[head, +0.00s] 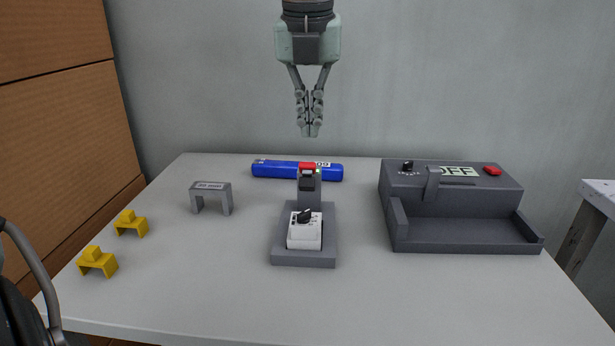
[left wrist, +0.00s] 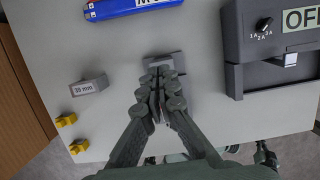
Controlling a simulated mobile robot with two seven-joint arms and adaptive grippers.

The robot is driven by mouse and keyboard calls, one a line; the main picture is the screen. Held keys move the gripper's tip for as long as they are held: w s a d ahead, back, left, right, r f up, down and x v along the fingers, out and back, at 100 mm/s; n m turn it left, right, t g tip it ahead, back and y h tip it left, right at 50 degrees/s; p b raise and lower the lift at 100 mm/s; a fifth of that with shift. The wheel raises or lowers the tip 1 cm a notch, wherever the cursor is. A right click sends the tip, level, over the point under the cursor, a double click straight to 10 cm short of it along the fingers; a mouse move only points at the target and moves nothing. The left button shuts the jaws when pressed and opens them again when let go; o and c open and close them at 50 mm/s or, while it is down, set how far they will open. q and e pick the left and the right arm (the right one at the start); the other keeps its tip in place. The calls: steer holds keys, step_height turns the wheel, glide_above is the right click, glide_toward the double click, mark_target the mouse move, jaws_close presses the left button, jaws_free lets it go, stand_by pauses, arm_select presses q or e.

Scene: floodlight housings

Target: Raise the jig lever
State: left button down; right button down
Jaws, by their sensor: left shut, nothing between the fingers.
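My left gripper (head: 309,130) hangs from the top centre in the head view, pointing down with its fingers together and empty. It is above and apart from the small grey stand (head: 304,261), which has a post with a red top (head: 307,167) and a white block with a black knob (head: 304,235). In the left wrist view the shut fingers (left wrist: 160,88) hide most of the stand.
A blue bar (head: 280,169) lies behind the stand. A grey bracket (head: 211,188) and two yellow clips (head: 131,223) (head: 97,262) are on the left. A red button (head: 493,171) and black knob (head: 407,166) sit on the jig. The table front is clear.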

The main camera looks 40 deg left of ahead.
mark_target(306, 172)
arm_select(q)
steer(key=shift+s+d+b, duration=0.4)
steer(key=shift+s, duration=0.25)
steer(key=shift+s+d+b, duration=0.4)
steer(key=shift+s, duration=0.2)
steer(key=shift+s+d+b, duration=0.35)
steer(key=shift+s+d, duration=0.1)
steer(key=shift+s, duration=0.35)
steer(key=shift+s+d+b, duration=0.3)
steer(key=shift+s+d, duration=0.2)
steer(key=shift+s, duration=0.25)
steer(key=shift+s+d+b, duration=0.35)
steer(key=shift+s+d, duration=0.1)
steer(key=shift+s, duration=0.35)
steer(key=shift+f, duration=0.1)
steer(key=shift+s+d+b+x, duration=0.1)
steer(key=shift+s+b+x, duration=0.05)
steer(key=shift+b+x, duration=0.6)
steer(key=shift+s+d+b+x, duration=0.1)
steer(key=shift+s+b+x, duration=0.05)
steer(key=shift+b+x, duration=0.65)
steer(key=shift+s+d+b+x, duration=0.1)
steer(key=shift+s+b+x, duration=0.05)
steer(key=shift+b+x, duration=0.6)
steer(key=shift+f, duration=0.1)
